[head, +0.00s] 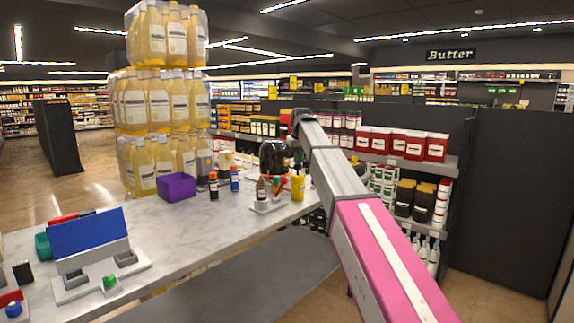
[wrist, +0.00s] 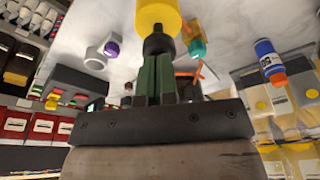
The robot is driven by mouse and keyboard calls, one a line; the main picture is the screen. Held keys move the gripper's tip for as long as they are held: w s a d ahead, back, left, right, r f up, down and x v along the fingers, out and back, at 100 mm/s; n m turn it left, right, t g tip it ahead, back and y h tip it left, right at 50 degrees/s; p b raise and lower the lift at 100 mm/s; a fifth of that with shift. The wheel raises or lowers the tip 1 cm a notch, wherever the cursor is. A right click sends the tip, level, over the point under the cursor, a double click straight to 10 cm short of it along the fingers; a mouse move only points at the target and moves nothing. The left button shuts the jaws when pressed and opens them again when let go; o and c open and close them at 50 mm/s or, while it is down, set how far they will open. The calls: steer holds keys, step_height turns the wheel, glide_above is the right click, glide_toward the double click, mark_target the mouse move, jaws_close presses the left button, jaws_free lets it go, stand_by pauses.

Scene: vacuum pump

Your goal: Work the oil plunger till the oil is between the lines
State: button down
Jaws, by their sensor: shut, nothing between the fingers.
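A small assembly on a white base (head: 266,207) stands near the right end of the counter, with a dark reddish bottle-like part (head: 262,190) and orange-red parts (head: 279,184). I cannot make out an oil level or its lines. A yellow cylinder (head: 298,188) stands beside it. In the wrist view a yellow cylinder (wrist: 158,14) with a narrower black end (wrist: 157,45) is just beyond my fingertips. My gripper (wrist: 156,62) has its green fingers shut and empty. Whether they touch the black end, I cannot tell. In the head view my arm partly blocks this area.
A purple bin (head: 176,187), a black bottle (head: 213,186) and a blue orange-capped bottle (head: 235,180) stand left of the assembly. A blue panel on a white fixture (head: 88,245) is at the left. Stacked oil jugs (head: 160,105) rise behind. The middle counter (head: 170,225) is clear.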

steer(key=shift+r, duration=3.15)
steer(key=shift+f, duration=1.3)
steer(key=shift+f, duration=2.75)
steer(key=shift+r, duration=4.05)
